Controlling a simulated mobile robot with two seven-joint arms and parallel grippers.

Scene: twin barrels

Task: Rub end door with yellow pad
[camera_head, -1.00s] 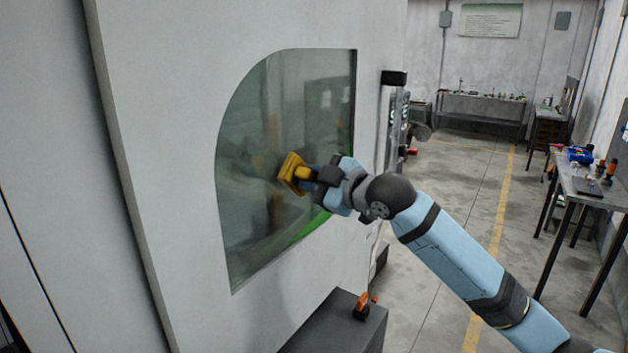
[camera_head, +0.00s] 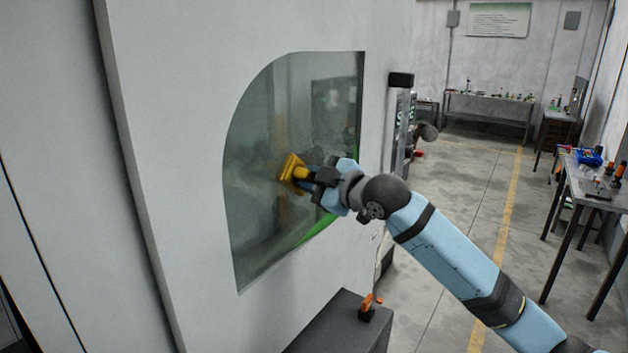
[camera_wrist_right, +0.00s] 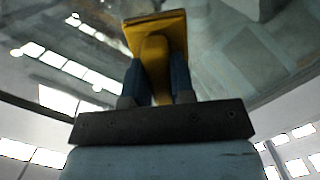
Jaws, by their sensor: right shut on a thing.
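The end door is a pale grey machine panel (camera_head: 185,120) with a curved-corner glass window (camera_head: 262,140), on the left of the head view. The yellow pad (camera_head: 292,172) is at the glass, right of the window's middle. My right gripper (camera_head: 308,175) is shut on the pad's handle. In the right wrist view, the yellow pad (camera_wrist_right: 155,30) stands beyond the blue fingers of the gripper (camera_wrist_right: 156,85), with the glass behind it. I cannot tell if the pad's face touches the glass. My left gripper is not in view.
A dark box (camera_head: 340,325) with an orange-handled item (camera_head: 367,306) stands below the window. A control panel (camera_head: 402,125) sticks out right of the door. A workbench (camera_head: 590,190) with tools is at the right. The floor between is clear.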

